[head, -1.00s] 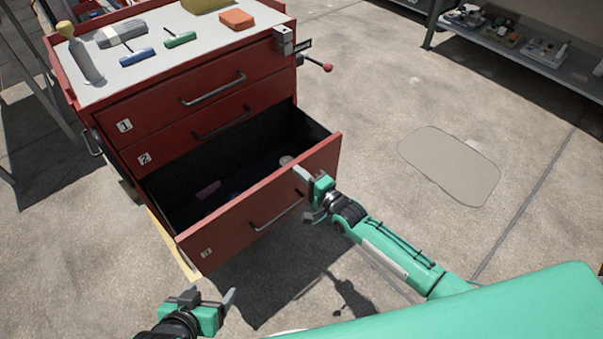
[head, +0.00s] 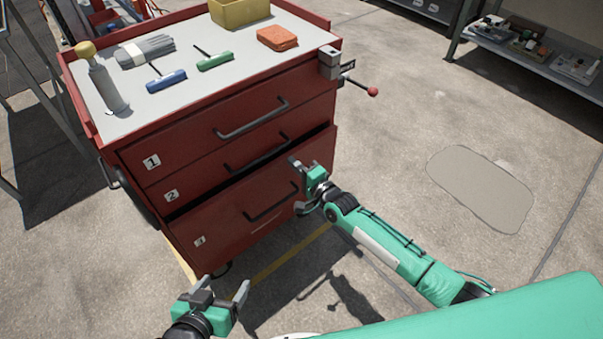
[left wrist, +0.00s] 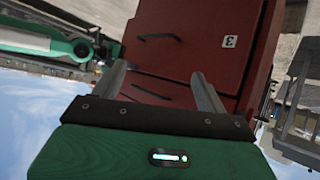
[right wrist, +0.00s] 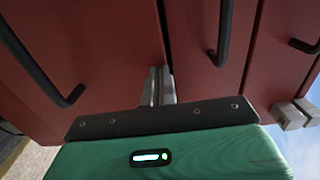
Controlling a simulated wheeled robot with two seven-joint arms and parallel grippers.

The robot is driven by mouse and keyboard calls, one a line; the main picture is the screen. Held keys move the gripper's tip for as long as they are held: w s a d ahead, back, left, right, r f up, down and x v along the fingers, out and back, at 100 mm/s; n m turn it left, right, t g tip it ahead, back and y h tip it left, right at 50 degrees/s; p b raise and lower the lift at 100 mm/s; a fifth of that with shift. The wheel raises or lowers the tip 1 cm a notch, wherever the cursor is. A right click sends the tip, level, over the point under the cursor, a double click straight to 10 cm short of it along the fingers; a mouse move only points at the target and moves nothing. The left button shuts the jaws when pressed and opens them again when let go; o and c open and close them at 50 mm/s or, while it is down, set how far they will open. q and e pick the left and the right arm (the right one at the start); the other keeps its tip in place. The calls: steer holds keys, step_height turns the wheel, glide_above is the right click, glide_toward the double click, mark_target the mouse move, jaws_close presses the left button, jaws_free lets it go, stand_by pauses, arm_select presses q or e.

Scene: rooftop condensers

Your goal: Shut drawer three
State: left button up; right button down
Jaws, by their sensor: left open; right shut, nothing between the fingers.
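Drawer three (head: 228,222) is the lowest drawer of the red cabinet, with a dark handle (head: 272,208) and a "3" label. My left gripper (head: 225,287) is open and empty, low in front of the cabinet. The left wrist view also shows drawer three (left wrist: 205,55).
Drawers one (head: 215,128) and two (head: 215,168) look shut. The cabinet top (head: 195,105) holds hand tools, a yellow bin (head: 238,13) and an orange block (head: 277,37). A red-knobbed lever (head: 372,92) sticks out right. Concrete floor to the right is clear, up to a shelf (head: 545,60).

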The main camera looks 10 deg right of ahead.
mark_target(287, 154)
steer(key=b+x, duration=0.1)
steer(key=x, duration=0.3)
steer(key=shift+d+r, duration=0.1)
steer(key=shift+r, duration=0.1)
arm_select(q)
steer(key=d+t+h, duration=0.1)
steer(key=d+r+t, duration=0.1)
steer(key=d, duration=0.1)
steer(key=shift+w+d+t+h, duration=0.1)
steer(key=shift+d+t+h, duration=0.05)
steer(key=shift+t+h, duration=0.2)
